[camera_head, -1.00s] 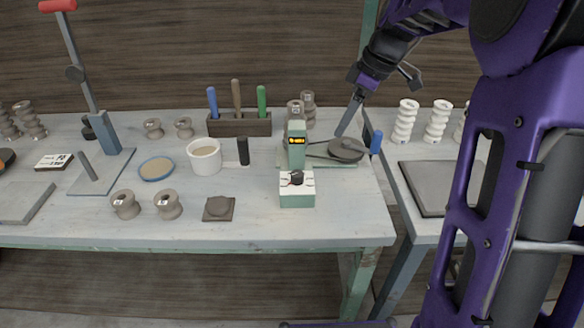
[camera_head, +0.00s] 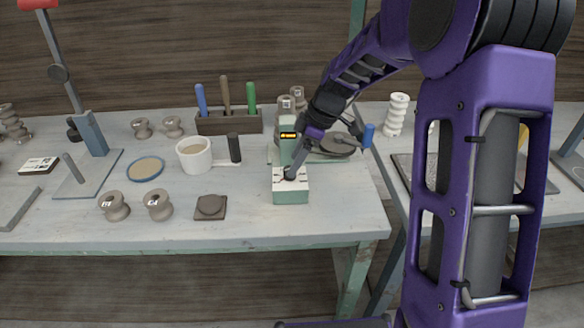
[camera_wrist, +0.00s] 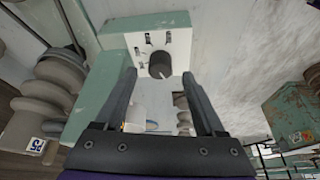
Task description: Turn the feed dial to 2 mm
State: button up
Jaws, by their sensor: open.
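The feed dial is a dark round knob with a pale pointer line, in the wrist view (camera_wrist: 160,64). It sits on the white face (camera_wrist: 178,46) of a small green box, with short dark marks around the knob; their labels are too small to read. In the head view the white-topped green box (camera_head: 291,196) stands near the bench front, its knob largely covered by my gripper (camera_head: 293,171). In the wrist view my gripper (camera_wrist: 159,76) is open, its two dark fingers on either side of the knob in the picture. I cannot tell whether they touch it.
A green post with a lit yellow display (camera_head: 288,136) stands just behind the box, with a grey wheel (camera_head: 337,144) at its right. Bare bench lies in front.

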jog(key=shift+x, duration=1.4)
grip_shut()
